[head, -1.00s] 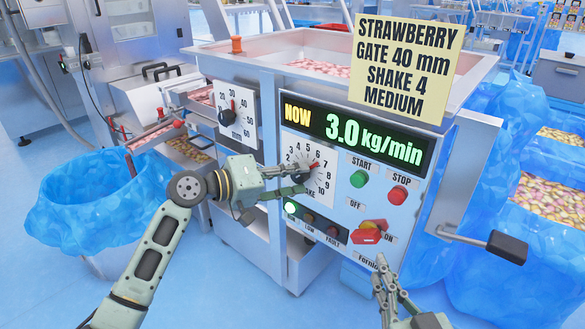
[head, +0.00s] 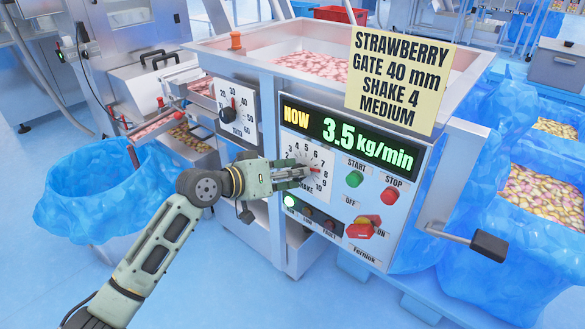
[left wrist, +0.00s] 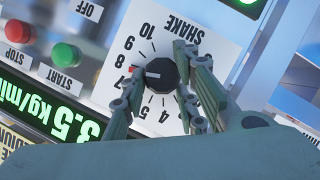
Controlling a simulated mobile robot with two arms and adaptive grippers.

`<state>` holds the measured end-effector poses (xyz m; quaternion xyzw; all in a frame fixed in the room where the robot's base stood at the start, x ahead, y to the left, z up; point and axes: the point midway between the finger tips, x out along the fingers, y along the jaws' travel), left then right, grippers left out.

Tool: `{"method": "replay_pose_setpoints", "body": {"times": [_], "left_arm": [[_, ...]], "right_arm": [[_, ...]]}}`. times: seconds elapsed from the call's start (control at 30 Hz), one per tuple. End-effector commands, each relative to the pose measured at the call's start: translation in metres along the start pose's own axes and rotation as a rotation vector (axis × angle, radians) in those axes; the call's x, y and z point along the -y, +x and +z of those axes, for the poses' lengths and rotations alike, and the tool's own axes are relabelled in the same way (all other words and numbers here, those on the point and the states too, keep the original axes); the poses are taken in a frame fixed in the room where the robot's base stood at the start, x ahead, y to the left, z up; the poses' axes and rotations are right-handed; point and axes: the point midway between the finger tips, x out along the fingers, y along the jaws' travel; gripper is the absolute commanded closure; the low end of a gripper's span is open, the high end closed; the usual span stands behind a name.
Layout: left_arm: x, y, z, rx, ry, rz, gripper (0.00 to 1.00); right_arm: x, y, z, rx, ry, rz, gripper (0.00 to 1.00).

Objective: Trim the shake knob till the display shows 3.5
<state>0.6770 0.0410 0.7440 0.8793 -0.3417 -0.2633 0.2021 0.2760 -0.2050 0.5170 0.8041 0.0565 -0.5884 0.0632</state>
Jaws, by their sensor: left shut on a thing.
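The black shake knob (left wrist: 161,73) sits on a white dial plate (left wrist: 192,48) marked SHAKE. In the left wrist view its pointer faces a red mark on the high-number side; the exact number is hard to read. My left gripper (head: 303,171) is at the dial in the head view, hiding much of the knob. In the left wrist view the fingers of my left gripper (left wrist: 164,86) lie on either side of the knob, shut on it. The green display (head: 347,138) reads NOW 3.5 kg/min. My right gripper is out of view.
A gate dial (head: 239,112) in mm is to the left. A lever with a black grip (head: 490,246) juts out at right.

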Motion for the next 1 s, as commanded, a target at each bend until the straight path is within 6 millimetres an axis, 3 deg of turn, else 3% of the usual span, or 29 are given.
{"method": "replay_pose_setpoints", "body": {"times": [0.03, 0.73, 0.77, 0.9, 1.0], "left_arm": [[-0.0074, -0.0011, -0.0063, -0.011, 0.013, 0.008, 0.98], [-0.0074, 0.0007, -0.0023, -0.007, 0.052, -0.007, 0.98], [-0.0075, 0.0007, -0.0022, -0.007, 0.051, -0.007, 0.71], [-0.0068, 0.0008, -0.0018, -0.006, 0.052, -0.009, 0.59], [-0.0056, 0.0006, -0.0016, -0.005, 0.051, -0.011, 0.59]], "right_arm": [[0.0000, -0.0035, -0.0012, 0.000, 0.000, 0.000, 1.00], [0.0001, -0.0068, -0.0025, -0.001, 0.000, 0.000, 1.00], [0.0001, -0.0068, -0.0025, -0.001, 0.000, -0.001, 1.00], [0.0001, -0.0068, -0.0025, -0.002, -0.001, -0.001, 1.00], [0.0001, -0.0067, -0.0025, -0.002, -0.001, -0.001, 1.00]]}}
